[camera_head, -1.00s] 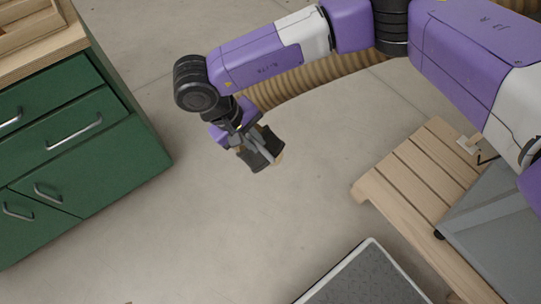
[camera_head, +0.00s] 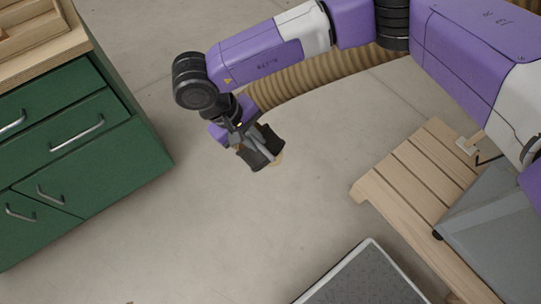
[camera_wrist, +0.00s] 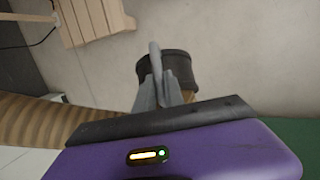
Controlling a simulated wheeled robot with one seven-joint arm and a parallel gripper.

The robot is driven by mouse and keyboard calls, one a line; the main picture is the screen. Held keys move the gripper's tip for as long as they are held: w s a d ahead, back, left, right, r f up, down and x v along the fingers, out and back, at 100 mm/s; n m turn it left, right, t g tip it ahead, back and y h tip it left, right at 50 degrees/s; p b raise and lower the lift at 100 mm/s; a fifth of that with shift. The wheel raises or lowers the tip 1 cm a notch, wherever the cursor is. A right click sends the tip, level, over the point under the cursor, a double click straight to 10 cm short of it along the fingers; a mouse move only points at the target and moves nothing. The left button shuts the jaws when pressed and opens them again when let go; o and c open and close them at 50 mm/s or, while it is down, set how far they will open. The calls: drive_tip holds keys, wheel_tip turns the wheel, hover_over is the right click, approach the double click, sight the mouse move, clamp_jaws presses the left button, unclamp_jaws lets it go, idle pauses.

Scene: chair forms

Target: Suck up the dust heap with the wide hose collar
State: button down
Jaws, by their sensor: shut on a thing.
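The wide hose collar (camera_head: 256,159) is a black band, held in my gripper (camera_head: 262,146) just above or at the floor. In the wrist view the dark collar (camera_wrist: 182,62) sits at the grey fingertips (camera_wrist: 160,80), which are shut on it. The tan ribbed hose (camera_head: 320,76) runs behind my arm; it also crosses the left of the wrist view (camera_wrist: 45,122). A small pale tan patch, apparently the dust heap (camera_head: 277,159), shows at the collar's lower right edge; the rest is hidden. Whether the collar touches it I cannot tell.
A green drawer cabinet (camera_head: 135,165) with a wooden top stands at the left. A slatted wooden platform (camera_head: 405,190) at the right bears a grey box (camera_head: 490,225). A grey-topped panel (camera_head: 365,280) is at the bottom. Bare concrete floor lies between them.

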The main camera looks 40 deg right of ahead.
drive_tip(key=shift+r+p, duration=2.4)
drive_tip(key=shift+r, duration=1.75)
drive_tip(key=w+r+p, duration=0.1)
drive_tip(key=p, duration=0.5)
drive_tip(key=w+r+p, duration=0.1)
drive_tip(key=r+p, duration=0.1)
drive_tip(key=p, duration=0.3)
drive_tip(key=shift+w+r+p, duration=0.15)
drive_tip(key=shift+r+p, duration=0.1)
drive_tip(key=shift+p, duration=0.1)
drive_tip(key=shift+f, duration=0.1)
